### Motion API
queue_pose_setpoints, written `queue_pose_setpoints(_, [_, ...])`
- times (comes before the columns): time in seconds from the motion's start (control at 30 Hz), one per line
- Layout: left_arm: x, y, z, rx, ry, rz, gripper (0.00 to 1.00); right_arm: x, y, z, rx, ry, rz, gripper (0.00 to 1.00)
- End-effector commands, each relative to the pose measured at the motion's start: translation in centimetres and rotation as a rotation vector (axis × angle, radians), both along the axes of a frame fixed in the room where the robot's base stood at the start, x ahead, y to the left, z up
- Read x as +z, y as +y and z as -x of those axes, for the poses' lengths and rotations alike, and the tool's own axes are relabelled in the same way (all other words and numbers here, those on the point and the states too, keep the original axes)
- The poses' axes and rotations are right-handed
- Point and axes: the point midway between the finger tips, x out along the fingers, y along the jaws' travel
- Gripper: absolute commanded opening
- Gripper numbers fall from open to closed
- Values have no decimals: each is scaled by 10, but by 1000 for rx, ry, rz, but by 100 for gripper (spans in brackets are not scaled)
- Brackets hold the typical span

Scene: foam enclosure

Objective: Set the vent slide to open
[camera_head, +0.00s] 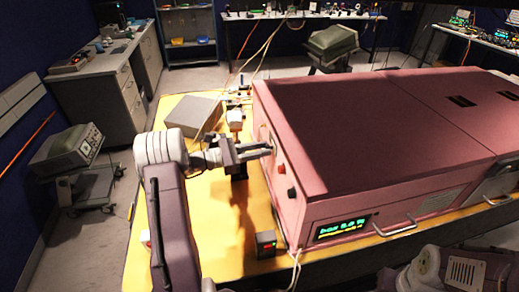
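The pink box (345,125) stands on the yellow table, and its left side faces my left arm. My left gripper (270,149) reaches in from the left with its fingertips at that side. The two fingers look apart with nothing seen between them. The vent slide is not clear: the fingertips cover part of the side wall, and its setting cannot be read. Whether the fingertips touch the wall cannot be told. My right gripper is not visible.
A lit display (342,228) and a handle (395,229) are on the box front. A small dark device (265,244) stands at the table's front. A grey case (194,114) lies behind my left arm. The yellow table (222,240) has bare room left of the box.

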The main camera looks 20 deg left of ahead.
Motion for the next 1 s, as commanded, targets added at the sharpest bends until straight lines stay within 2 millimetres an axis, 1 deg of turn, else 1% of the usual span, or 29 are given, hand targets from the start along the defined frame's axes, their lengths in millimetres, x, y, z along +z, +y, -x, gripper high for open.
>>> queue_pose_setpoints(0.03, [-5, 1, 1, 2, 12, -3, 30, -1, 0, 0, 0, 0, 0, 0])
queue_pose_setpoints(0.07, [-5, 1, 0, 3, 12, -3, 39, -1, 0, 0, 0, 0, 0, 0])
queue_pose_setpoints(0.1, [-5, 1, 0, 3, 11, -3, 44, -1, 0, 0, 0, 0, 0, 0])
queue_pose_setpoints(0.37, [-4, 2, 0, 7, 10, -3, 44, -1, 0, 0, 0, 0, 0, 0])
queue_pose_setpoints(0.43, [-5, 6, 2, 10, 9, -5, 44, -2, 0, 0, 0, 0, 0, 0])
queue_pose_setpoints(0.53, [-6, 19, 13, 12, 8, -4, 44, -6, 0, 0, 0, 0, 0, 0])
queue_pose_setpoints(0.7, [-6, 47, 40, 12, 8, -6, 44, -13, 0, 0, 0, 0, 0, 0])
queue_pose_setpoints(0.8, [-5, 59, 52, 11, 8, -6, 44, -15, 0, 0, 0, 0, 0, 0])
queue_pose_setpoints(0.9, [-4, 66, 59, 8, 8, -6, 44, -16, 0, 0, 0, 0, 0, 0])
queue_pose_setpoints(1.0, [-3, 68, 61, 7, 9, -6, 44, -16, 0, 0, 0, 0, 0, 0])
